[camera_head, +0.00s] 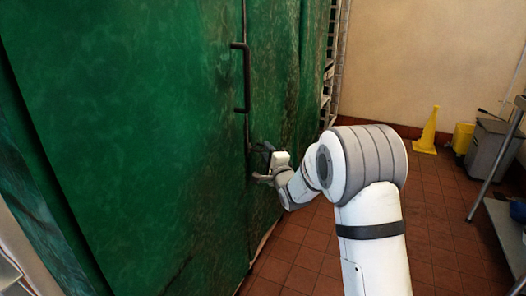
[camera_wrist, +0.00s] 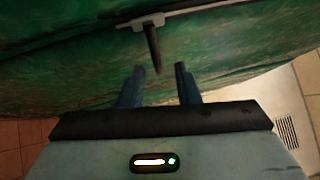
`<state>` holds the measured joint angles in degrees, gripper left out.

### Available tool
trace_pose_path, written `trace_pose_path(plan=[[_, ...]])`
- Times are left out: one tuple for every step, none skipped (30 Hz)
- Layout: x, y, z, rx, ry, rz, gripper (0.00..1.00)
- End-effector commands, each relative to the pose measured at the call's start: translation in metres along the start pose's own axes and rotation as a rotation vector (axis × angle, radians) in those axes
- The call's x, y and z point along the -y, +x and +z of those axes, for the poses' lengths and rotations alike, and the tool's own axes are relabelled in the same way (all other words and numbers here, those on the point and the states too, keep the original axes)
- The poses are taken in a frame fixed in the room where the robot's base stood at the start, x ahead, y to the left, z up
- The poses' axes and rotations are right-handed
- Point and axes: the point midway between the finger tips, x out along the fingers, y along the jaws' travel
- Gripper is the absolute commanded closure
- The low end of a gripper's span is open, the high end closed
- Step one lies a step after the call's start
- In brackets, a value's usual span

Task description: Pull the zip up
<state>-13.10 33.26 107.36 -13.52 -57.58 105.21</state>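A green cover (camera_head: 150,120) hangs on the left of the head view, with a dark upright seam (camera_head: 247,130) down it. In the wrist view, a grey crosspiece (camera_wrist: 180,17) lies against the green cloth, and a thin dark pull tab (camera_wrist: 152,45) hangs from it. My gripper (camera_head: 262,164) is close to the cover, low on the seam. In the wrist view, my gripper (camera_wrist: 160,82) is open, its two dark fingers apart. The tab's tip points into the gap between the fingertips. I cannot tell whether the tab touches a finger.
A dark bracket-shaped handle (camera_head: 245,78) stands out from the cover above my gripper. A rack (camera_head: 334,60) stands behind the cover's right edge. A yellow wet-floor cone (camera_head: 428,130), a yellow bucket (camera_head: 463,138) and a grey bin (camera_head: 490,148) stand at the right. Tiled floor (camera_head: 440,210) lies clear between.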

Motion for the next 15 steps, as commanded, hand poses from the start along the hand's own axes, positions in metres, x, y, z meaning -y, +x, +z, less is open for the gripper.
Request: trace_pose_path(plan=[[-0.001,0.008,0.0,0.001,0.0,0.0,0.71],[-0.001,0.011,0.0,0.001,0.0,0.0,0.71],[-0.001,0.016,0.0,0.001,-0.001,0.0,0.71],[-0.001,0.019,0.0,0.001,-0.001,0.0,0.71],[-0.001,0.021,0.0,0.0,-0.001,0.001,0.71],[0.0,0.024,0.0,0.0,-0.001,0.0,0.71],[0.0,0.026,0.001,0.0,-0.001,0.0,0.71],[0.0,0.027,0.001,0.0,-0.001,0.001,0.71],[0.0,0.028,0.001,0.0,-0.001,0.001,0.71],[-0.001,0.028,0.001,0.0,-0.001,0.001,0.71],[-0.001,0.029,0.001,0.0,-0.001,0.002,0.71],[-0.001,0.029,0.001,0.0,-0.001,0.002,0.71],[-0.001,0.029,0.001,0.0,-0.001,0.002,0.71],[-0.001,0.029,0.001,0.0,-0.001,0.002,0.71],[-0.001,0.029,0.001,0.0,-0.001,0.002,0.71]])
